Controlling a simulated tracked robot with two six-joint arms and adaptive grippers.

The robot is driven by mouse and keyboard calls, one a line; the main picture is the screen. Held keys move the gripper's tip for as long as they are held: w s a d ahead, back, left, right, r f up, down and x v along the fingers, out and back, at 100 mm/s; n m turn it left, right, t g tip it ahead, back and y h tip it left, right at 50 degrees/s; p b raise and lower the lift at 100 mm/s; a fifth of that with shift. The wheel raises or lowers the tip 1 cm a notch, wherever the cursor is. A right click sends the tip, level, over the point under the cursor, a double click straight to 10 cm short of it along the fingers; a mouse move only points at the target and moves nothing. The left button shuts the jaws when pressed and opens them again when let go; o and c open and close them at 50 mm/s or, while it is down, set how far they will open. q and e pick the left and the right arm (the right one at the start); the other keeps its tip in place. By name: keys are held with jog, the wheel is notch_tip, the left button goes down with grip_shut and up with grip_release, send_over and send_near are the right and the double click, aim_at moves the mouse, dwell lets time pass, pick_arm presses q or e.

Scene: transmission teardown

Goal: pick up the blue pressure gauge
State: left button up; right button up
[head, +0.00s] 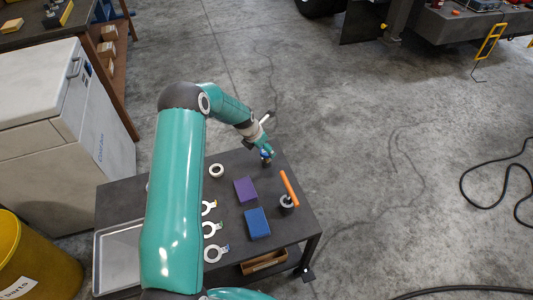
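The blue pressure gauge (266,155) appears as a small dark blue piece near the far edge of the dark table (185,182), partly hidden by my gripper. My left gripper (266,151) reaches down over the table's far right corner, right at the gauge. Its fingers are too small and covered to show whether they are apart or closed on it. My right gripper is not in view.
The table holds a white ring (216,171), purple block (245,190), blue block (257,223), orange-handled tool (289,187), several ring-ended pieces (213,230) and a metal tray (118,258). A white cabinet (55,110) and yellow bin (35,265) stand left. Floor to the right is open, with black cables.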

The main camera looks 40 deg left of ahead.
pick_arm(q)
jog(key=x, duration=0.4)
jog(key=shift+w, duration=0.2)
jog(key=shift+c, duration=0.4)
jog(key=c, duration=1.3)
